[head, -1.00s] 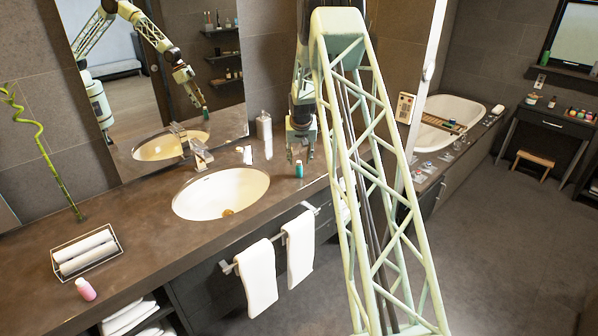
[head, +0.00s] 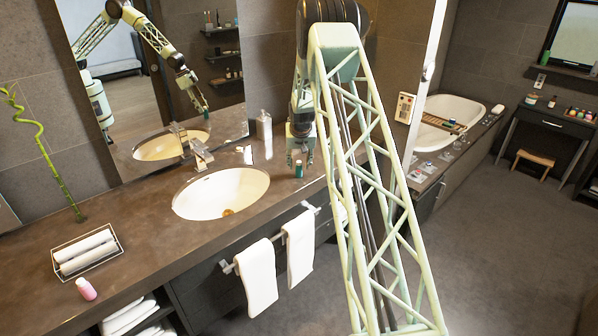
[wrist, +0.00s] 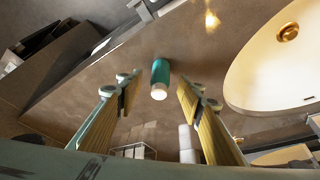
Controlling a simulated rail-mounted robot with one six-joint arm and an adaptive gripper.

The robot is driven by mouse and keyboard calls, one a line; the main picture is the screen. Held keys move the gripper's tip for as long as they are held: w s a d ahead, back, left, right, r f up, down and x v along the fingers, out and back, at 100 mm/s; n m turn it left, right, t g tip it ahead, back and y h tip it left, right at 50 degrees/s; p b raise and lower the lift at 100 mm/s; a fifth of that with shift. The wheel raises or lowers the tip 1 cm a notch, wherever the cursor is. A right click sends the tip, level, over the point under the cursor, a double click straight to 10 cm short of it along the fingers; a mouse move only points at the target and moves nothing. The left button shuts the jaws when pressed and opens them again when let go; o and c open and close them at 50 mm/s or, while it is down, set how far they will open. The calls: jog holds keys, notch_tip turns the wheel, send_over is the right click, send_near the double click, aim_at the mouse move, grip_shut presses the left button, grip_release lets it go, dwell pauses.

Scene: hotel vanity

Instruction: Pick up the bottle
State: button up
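A small teal bottle with a white cap (head: 299,169) stands upright on the dark vanity counter, right of the sink. My gripper (head: 301,158) is directly over it, pointing down, with its fingers low around the bottle's top. In the wrist view the teal bottle (wrist: 160,72) lies in the gap between the two open fingers of my gripper (wrist: 159,84). Space shows on both sides of the bottle, and neither finger touches it. A pink bottle (head: 86,289) stands apart at the counter's left front.
The sink basin (head: 222,193) is left of the teal bottle, with its faucet (head: 200,152) behind. A soap dispenser (head: 264,130) stands near the mirror. A rack of rolled towels (head: 86,252) is at left. White towels (head: 257,277) hang in front.

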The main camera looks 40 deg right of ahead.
aim_at(299, 167)
jog(key=shift+p+x, duration=0.3)
jog(key=shift+x, duration=2.3)
jog(key=shift+s+a, duration=0.15)
jog(key=shift+c, duration=0.9)
jog(key=c, duration=0.8)
